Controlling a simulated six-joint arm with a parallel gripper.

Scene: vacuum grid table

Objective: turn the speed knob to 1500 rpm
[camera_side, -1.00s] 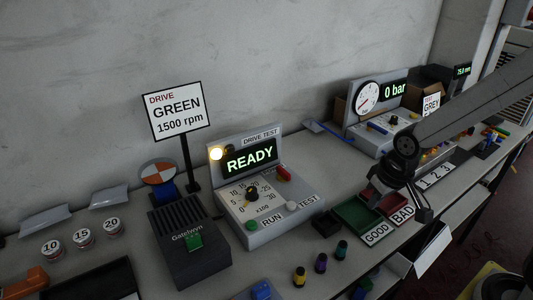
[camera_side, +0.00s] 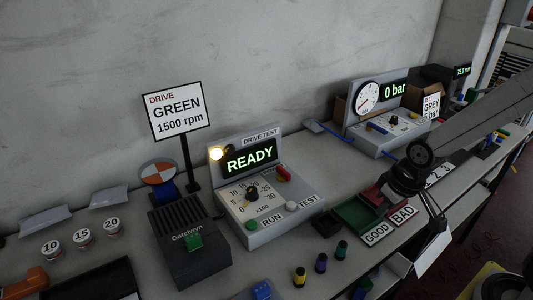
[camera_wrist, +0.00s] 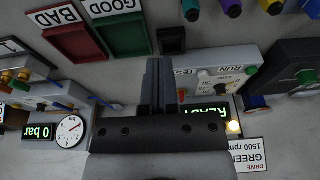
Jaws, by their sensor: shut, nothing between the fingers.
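The speed knob (camera_side: 252,193) is a black knob on the white dial of the grey drive test panel (camera_side: 272,228). The panel's display (camera_side: 250,160) reads READY, and a sign (camera_side: 179,111) reads DRIVE GREEN 1500 rpm. My gripper (camera_side: 438,211) is at the right, by the good and bad trays, well apart from the knob. In the wrist view its fingers (camera_wrist: 157,65) are shut and empty, with the panel upside down beyond them to the right.
A green tray (camera_side: 352,214) and a red tray lie between my gripper and the panel. Several coloured pegs stand in front.

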